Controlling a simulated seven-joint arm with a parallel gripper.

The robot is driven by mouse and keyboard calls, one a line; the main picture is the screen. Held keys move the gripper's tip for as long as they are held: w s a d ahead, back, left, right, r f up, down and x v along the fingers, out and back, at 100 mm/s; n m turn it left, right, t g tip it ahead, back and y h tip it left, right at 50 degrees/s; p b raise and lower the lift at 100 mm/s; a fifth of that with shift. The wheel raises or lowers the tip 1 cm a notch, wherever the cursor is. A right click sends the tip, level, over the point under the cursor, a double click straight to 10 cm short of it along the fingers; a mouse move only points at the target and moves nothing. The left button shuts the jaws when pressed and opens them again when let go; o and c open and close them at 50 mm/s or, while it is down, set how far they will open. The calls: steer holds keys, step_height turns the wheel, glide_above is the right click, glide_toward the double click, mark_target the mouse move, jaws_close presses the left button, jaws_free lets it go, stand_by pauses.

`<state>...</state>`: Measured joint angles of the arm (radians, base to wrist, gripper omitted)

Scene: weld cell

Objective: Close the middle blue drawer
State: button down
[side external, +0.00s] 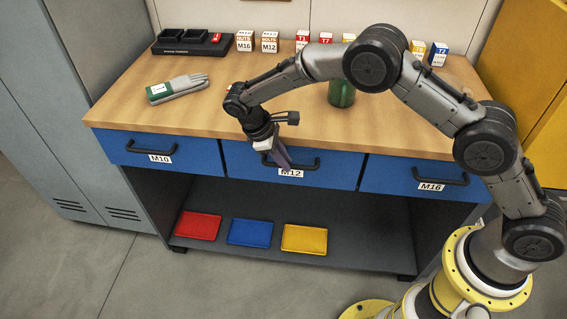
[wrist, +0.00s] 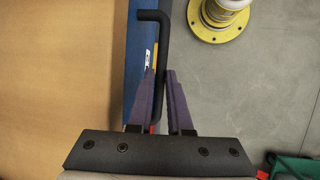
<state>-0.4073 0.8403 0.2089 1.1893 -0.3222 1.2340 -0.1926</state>
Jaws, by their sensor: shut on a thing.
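The middle blue drawer (side external: 338,173) carries a label M12 and a dark bar handle (side external: 308,165). Its front looks about in line with the drawers on both sides, and no open gap shows under the worktop edge. My gripper (side external: 284,164) is at the handle and covers its left part in the side view. In the wrist view the purple fingers of my gripper (wrist: 161,76) are shut on the black handle (wrist: 167,40), one on each side of the bar. The blue drawer front (wrist: 136,60) runs beside the handle there.
Blue drawers M10 (side external: 195,153) and M16 (side external: 385,176) flank it. On the wooden worktop (side external: 215,115) are gloves (side external: 180,88), a green mug (side external: 341,95), a black tray (side external: 180,47) and several small boxes. Red, blue and yellow trays lie on the shelf below.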

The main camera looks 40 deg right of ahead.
steer(key=shift+w+d+r, duration=0.1)
steer(key=shift+w+d, duration=0.1)
steer(key=shift+w, duration=0.1)
steer(key=c, duration=1.2)
jaws_free()
steer(key=o, duration=0.4)
steer(key=shift+c, duration=0.2)
steer(key=v, duration=1.3)
steer(key=shift+a+r, duration=0.2)
steer(key=shift+r, duration=0.15)
steer(key=shift+s, duration=0.1)
